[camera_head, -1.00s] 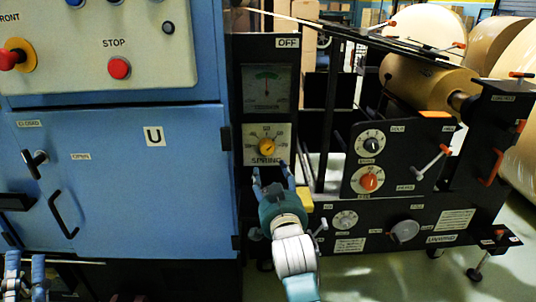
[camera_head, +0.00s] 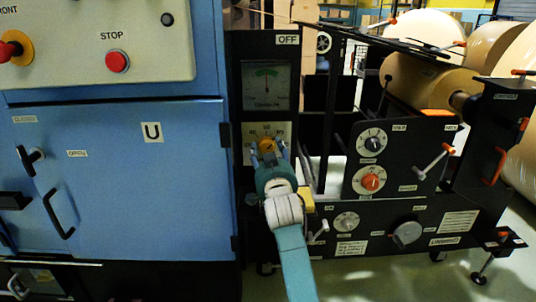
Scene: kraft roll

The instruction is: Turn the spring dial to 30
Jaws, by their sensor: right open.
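The spring dial is a yellow-orange knob (camera_head: 267,145) on a white scale plate (camera_head: 251,131), below a green-marked tension gauge (camera_head: 266,87) on the black panel. My right gripper (camera_head: 269,151) reaches up from below, its blue fingers open on either side of the knob. Whether the fingers touch the knob cannot be told. The gripper hides the lower part of the plate with its SPRING label, and the pointer's exact reading is too small to tell. My left gripper is not in view.
A blue cabinet (camera_head: 110,190) with a red stop button (camera_head: 117,61) stands on the left. To the right, a black panel carries a grey knob (camera_head: 372,143) and an orange knob (camera_head: 372,181). Large kraft rolls (camera_head: 500,45) stand behind at right.

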